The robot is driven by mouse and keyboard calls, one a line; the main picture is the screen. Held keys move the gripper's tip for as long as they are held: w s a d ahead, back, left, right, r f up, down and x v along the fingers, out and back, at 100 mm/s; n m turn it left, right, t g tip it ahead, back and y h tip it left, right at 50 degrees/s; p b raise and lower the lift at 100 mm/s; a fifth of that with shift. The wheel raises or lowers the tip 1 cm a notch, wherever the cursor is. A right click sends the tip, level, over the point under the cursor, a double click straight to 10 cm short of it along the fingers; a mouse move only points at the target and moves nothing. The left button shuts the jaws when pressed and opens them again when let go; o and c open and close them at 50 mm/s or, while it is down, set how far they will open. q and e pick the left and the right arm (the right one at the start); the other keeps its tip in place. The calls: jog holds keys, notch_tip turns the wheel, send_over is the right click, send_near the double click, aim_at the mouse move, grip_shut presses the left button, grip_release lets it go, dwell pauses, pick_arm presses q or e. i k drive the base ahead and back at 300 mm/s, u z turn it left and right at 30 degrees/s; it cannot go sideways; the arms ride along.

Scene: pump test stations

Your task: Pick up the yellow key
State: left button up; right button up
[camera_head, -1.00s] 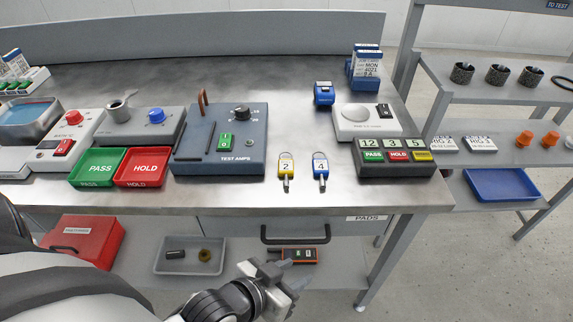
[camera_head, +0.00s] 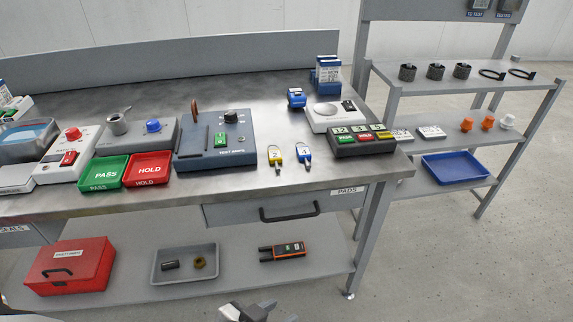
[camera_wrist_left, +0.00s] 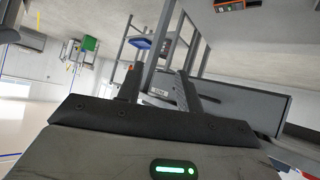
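The yellow key (camera_head: 275,156) has a tag marked 2. It lies on the steel bench top near the front edge, right of the blue-grey test amps box. A blue key (camera_head: 303,153) marked 4 lies just right of it. My left gripper (camera_head: 262,313) shows only in part at the bottom edge of the head view, well below and apart from the keys. In the left wrist view its two fingers (camera_wrist_left: 158,88) stand apart with nothing between them. The keys cannot be made out in that view. My right gripper is not in view.
The test amps box (camera_head: 215,140) and the red HOLD tray (camera_head: 148,169) stand left of the keys. A dark button box (camera_head: 362,141) stands to the right. A closed drawer (camera_head: 265,205) is under the bench top. The bench right around the keys is clear.

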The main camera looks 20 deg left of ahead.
aim_at(275, 156)
jog(key=z, duration=1)
jog(key=i, duration=1)
jog(key=u, duration=1.15)
